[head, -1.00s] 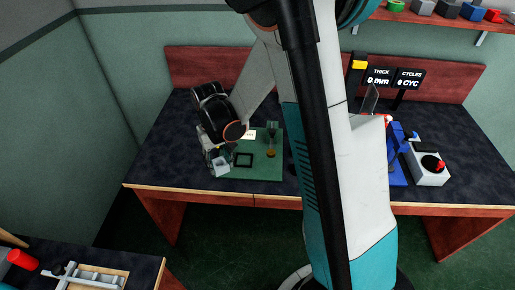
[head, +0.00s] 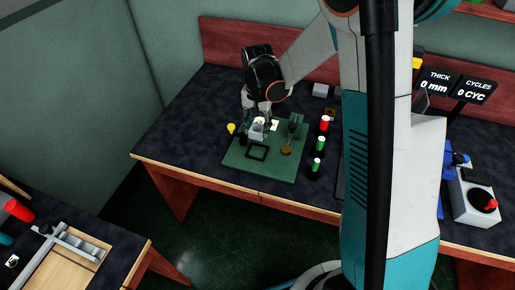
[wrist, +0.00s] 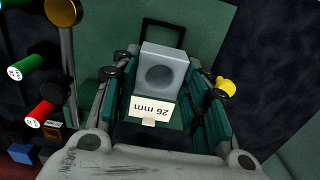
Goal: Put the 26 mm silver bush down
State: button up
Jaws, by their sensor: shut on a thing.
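The silver bush (wrist: 165,68) is a grey block with a round recess in its face. My gripper (wrist: 163,85) is shut on it, with a dark green finger on either side. A white "26 mm" label (wrist: 149,108) shows between the fingers; I cannot tell whether it is fixed to the bush. In the head view the bush (head: 256,132) is over the green board (head: 236,161), behind the black square frame (head: 257,152). I cannot tell whether it touches the board. The frame (wrist: 147,33) shows beyond the bush in the wrist view.
A post with a brass disc (head: 286,150) stands right of the frame. Red-topped (head: 325,123) and green-topped (head: 319,144) cylinders stand along the board's right side. A yellow knob (head: 231,128) is at the left. The desk left of the board is clear.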

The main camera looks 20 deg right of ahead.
notch_tip(320, 180, down, 9)
jog(key=b, duration=0.3)
jog(key=shift+f, duration=0.1)
jog(key=shift+f, duration=0.15)
jog(key=o, duration=1)
jog(key=shift+o, duration=0.2)
